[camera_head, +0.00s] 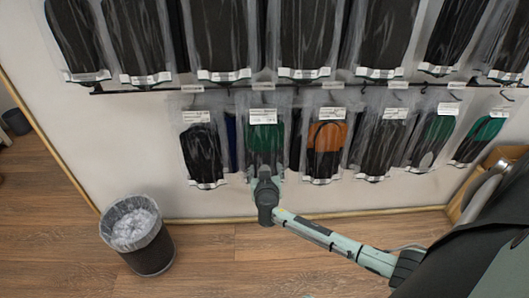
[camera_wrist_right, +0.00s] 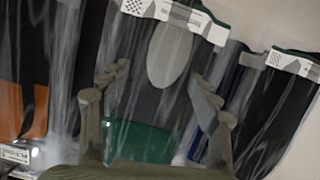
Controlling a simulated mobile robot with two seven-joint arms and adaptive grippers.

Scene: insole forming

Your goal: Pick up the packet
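Several clear packets hang in the lower row on the wall. The one at my right gripper (camera_head: 267,178) is a packet (camera_head: 264,135) with a green upper part and a dark lower part. In the right wrist view this packet (camera_wrist_right: 163,85) appears upside down, with a grey oval, a green band and a white label strip. My right gripper's fingers (camera_wrist_right: 153,100) are spread, one on each side of the packet in that view. Whether they touch it, I cannot tell. The gripper hides the packet's lower end in the head view. My left gripper is not in view.
A packet with orange (camera_head: 326,140) hangs to the right and one with black (camera_head: 201,150) to the left, both close by. An upper row of dark packets (camera_head: 220,40) hangs above the rail (camera_head: 150,90). A waste bin (camera_head: 150,255) stands on the wooden floor at lower left.

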